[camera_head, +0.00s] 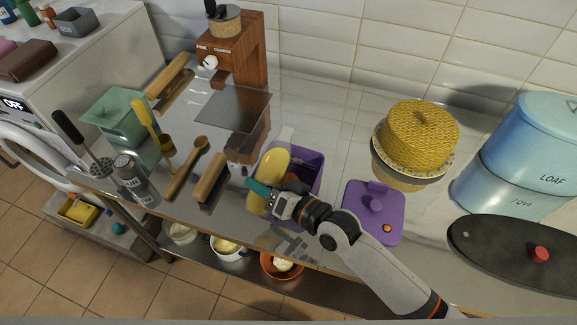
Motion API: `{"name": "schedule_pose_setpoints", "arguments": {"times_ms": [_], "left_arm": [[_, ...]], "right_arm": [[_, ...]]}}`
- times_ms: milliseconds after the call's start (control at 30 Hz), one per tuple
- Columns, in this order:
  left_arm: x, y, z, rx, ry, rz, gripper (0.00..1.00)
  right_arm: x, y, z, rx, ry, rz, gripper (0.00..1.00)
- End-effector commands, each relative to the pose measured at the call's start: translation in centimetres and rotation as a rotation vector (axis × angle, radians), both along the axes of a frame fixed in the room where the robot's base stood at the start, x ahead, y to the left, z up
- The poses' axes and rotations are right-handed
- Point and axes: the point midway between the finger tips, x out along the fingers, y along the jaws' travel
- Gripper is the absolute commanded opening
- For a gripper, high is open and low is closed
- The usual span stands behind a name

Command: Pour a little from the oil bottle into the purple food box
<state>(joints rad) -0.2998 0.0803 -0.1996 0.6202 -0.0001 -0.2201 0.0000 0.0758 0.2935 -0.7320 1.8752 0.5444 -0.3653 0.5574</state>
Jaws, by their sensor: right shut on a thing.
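The purple food box (312,160) stands without its lid near the counter's front edge. Its purple lid (372,218) lies apart to the right of it. My right gripper (266,190) is shut on a yellow, rounded, elongated thing, which I take for the oil bottle (272,164). It is held at the left front side of the box and covers part of it. The gripper hides its lower part, so its mouth and any flow cannot be made out. The box's inside is mostly hidden. My left gripper is not in view.
Left of the box are a wooden brush (208,180), a wooden spoon (184,168), a grey shaker (135,182) and a green canister (118,122). A yellow woven basket (418,135) and blue loaf bin (520,160) stand right. Bowls sit on the lower shelf.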

Motion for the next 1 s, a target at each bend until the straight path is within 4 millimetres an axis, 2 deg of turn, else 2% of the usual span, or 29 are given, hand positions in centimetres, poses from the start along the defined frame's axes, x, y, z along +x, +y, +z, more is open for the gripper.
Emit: {"name": "schedule_pose_setpoints", "arguments": {"times_ms": [1000], "left_arm": [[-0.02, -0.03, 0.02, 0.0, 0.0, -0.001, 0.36]], "right_arm": [[-0.39, 0.25, -0.02, 0.033, 0.051, 0.0, 0.2]]}}
